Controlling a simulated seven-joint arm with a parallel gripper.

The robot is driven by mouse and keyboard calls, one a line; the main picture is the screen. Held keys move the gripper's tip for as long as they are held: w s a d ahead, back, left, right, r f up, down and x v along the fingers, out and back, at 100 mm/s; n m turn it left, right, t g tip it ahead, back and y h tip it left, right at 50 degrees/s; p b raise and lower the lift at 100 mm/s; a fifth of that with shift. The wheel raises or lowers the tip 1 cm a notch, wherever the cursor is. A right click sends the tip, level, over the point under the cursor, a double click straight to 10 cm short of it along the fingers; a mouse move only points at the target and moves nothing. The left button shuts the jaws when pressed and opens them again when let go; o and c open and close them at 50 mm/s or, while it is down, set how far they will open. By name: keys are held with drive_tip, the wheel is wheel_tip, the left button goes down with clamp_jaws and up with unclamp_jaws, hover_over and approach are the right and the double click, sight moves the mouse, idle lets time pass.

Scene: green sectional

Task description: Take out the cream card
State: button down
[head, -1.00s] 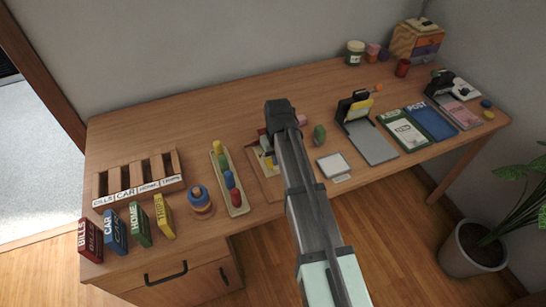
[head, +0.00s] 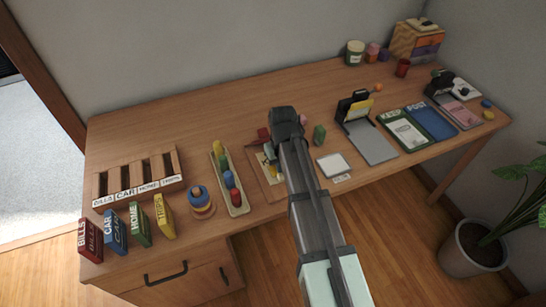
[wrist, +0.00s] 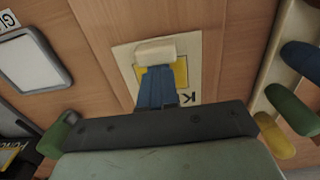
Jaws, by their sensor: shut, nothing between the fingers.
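A cream card (wrist: 194,72) with a yellow panel and a dark letter K lies flat on a brown wooden board in the wrist view. In the head view the card (head: 259,163) shows partly, left of my arm. My gripper (wrist: 155,50) is shut and empty, its blue fingers with cream tips together over the middle of the card. In the head view my gripper (head: 269,152) hangs over the board. The fingers cover part of the card. I cannot tell whether the tips touch it.
A long tray of coloured pegs (head: 230,183) stands close left of the board, and a ring stacker (head: 200,201) beyond it. A green block (head: 319,134) and a white-faced pad (head: 334,166) lie to the right.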

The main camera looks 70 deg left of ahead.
drive_tip(key=shift+d, duration=0.3)
wheel_tip(320, 180, up, 7)
drive_tip(key=shift+a, duration=0.35)
idle(0.7)
idle(0.3)
